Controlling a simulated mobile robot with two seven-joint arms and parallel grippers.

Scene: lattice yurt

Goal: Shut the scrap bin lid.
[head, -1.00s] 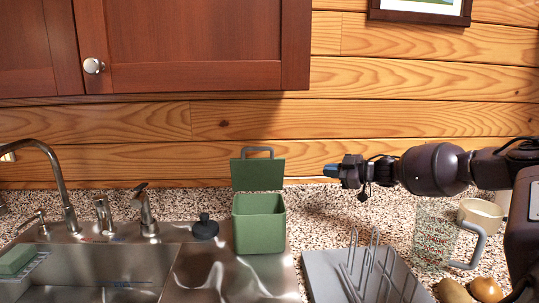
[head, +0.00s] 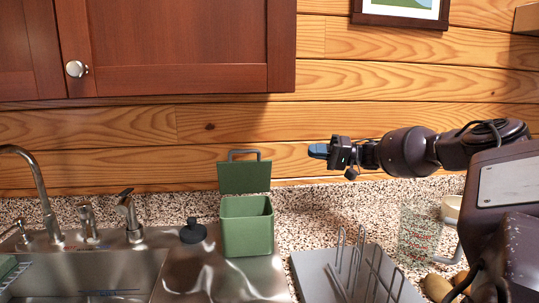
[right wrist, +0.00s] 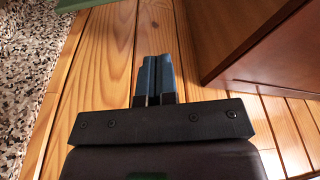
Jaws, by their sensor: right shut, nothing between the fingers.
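The green scrap bin (head: 247,233) stands on the steel sink ledge in the head view. Its green lid (head: 244,177) stands upright at the back, open, with a grey handle (head: 244,153) on its upper edge. My right gripper (head: 318,151) is to the right of the lid at about handle height, apart from it, with its blue fingers pointing left. The fingers also show in the right wrist view (right wrist: 155,75), close together and empty. A green strip, likely the lid (right wrist: 80,5), shows at the top left there. My left gripper is out of view.
A grey rack (head: 352,277) with upright prongs stands right of the bin. A glass jug (head: 419,234) stands farther right. A black stopper (head: 193,231) is left of the bin. A wooden cupboard (head: 180,50) hangs above.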

